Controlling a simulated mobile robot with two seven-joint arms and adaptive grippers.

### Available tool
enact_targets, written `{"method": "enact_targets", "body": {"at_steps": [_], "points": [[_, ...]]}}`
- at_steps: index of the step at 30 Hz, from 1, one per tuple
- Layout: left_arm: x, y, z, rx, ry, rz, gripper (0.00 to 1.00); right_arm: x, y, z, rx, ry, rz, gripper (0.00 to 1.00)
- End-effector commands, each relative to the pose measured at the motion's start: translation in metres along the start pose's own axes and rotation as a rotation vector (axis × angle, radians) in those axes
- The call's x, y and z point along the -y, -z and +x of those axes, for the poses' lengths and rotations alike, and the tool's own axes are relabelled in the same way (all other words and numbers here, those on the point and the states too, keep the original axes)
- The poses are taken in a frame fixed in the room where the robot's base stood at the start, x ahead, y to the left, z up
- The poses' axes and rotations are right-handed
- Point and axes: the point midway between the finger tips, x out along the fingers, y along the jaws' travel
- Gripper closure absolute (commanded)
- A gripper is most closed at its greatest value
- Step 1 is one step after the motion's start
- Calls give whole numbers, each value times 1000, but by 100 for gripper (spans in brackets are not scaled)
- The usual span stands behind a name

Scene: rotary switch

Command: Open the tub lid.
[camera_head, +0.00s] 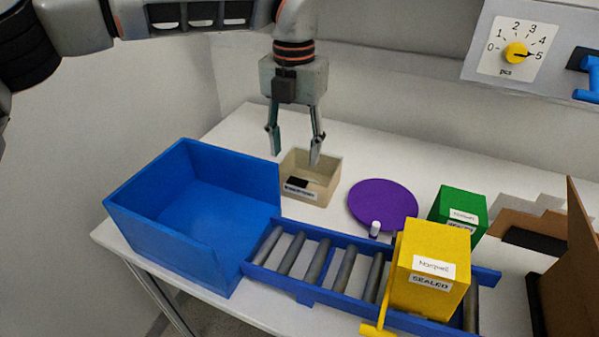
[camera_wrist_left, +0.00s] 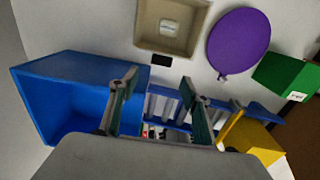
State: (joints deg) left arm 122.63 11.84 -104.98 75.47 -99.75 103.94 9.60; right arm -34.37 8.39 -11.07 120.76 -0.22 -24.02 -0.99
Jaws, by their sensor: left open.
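A small beige tub (camera_head: 328,180) with a white label on its front stands on the white table, right of a large blue bin. A small black piece (camera_head: 298,183) shows at its front. The tub also shows at the top of the left wrist view (camera_wrist_left: 147,40), with a pale patch in its middle; I cannot tell a lid from its inside. My left gripper (camera_head: 294,153) is open and empty, pointing down, overlapping the tub's back in the head view. Its fingers show apart in the left wrist view (camera_wrist_left: 158,82), below the tub. My right gripper is not in view.
The blue bin (camera_head: 150,235) stands left, beside a blue roller conveyor (camera_head: 315,265) bearing a yellow box (camera_head: 425,270). A purple disc (camera_head: 383,204) and a green box (camera_head: 460,205) lie right. A dial (camera_head: 515,52) is on the wall panel.

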Motion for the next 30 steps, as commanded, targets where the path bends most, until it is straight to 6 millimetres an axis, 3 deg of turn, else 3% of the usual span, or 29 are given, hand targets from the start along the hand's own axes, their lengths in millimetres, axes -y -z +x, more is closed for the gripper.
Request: {"method": "enact_targets", "body": {"at_steps": [6,12,25,30], "points": [[0,1,39,-9,4,2,53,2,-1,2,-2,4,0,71],[1,1,64,-7,5,3,53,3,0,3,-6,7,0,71],[1,1,71,-2,5,3,53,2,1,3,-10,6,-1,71],[1,1,71,-3,5,3,97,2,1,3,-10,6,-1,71]]}}
